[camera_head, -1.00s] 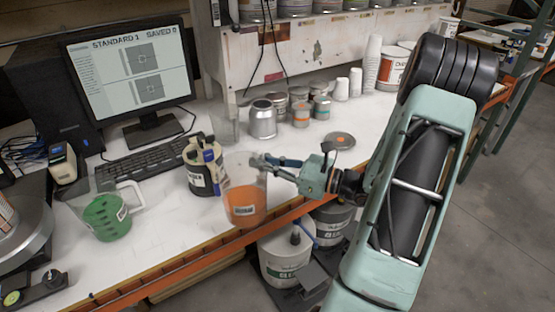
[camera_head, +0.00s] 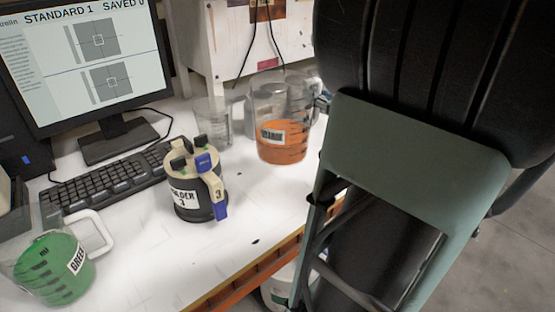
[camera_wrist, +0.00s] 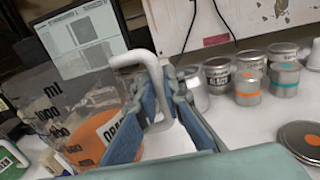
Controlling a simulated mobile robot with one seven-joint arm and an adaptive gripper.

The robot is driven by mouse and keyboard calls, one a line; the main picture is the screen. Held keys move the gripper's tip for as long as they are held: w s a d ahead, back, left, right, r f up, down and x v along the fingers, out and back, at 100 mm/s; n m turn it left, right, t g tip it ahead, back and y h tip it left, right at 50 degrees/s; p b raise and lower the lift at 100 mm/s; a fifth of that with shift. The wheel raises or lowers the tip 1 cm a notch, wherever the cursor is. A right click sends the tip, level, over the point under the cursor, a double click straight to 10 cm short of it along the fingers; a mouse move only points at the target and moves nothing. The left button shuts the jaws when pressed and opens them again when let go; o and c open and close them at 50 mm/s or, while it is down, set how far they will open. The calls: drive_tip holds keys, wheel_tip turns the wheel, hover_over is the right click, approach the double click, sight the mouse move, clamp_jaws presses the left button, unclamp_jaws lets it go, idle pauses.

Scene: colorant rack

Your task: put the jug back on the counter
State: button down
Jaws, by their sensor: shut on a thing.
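The jug (camera_head: 283,140) is clear, with orange liquid in its lower part and a printed label. It is upright over the white counter (camera_head: 240,235), right of and behind the black-and-cream pot. I cannot tell whether its base touches the counter. In the wrist view the jug (camera_wrist: 85,140) fills the left side, its white handle (camera_wrist: 135,60) running between the fingers. My gripper (camera_wrist: 170,115) is shut on this handle. In the head view my gripper (camera_head: 321,98) is mostly hidden behind my arm.
A clear empty beaker (camera_head: 213,125) stands just left of the jug. The black-and-cream pot (camera_head: 195,190) is nearer the front. A green-filled jug (camera_head: 55,265) is at the lower left. Small cans (camera_wrist: 250,82) and a flat lid (camera_wrist: 302,140) lie to the right.

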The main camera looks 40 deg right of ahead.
drive_tip(key=shift+w+d, duration=0.1)
drive_tip(key=shift+d, duration=0.15)
drive_tip(key=shift+w+d+f+b, duration=0.55)
drive_tip(key=shift+w+d+f, duration=0.85)
drive_tip(key=shift+d+f, duration=0.55)
drive_tip(key=shift+w+d+f+b, duration=0.6)
drive_tip(key=shift+w+d+f, duration=0.9)
drive_tip(key=shift+f, duration=0.75)
drive_tip(key=shift+w+d+f+b, duration=0.55)
drive_tip(key=shift+w+d+f, duration=0.7)
drive_tip(key=shift+d+f, duration=0.8)
drive_tip(key=shift+a, duration=0.1)
drive_tip(key=shift+f, duration=0.15)
drive_tip(key=c, duration=2)
unclamp_jaws()
drive_tip(key=shift+c, duration=0.2)
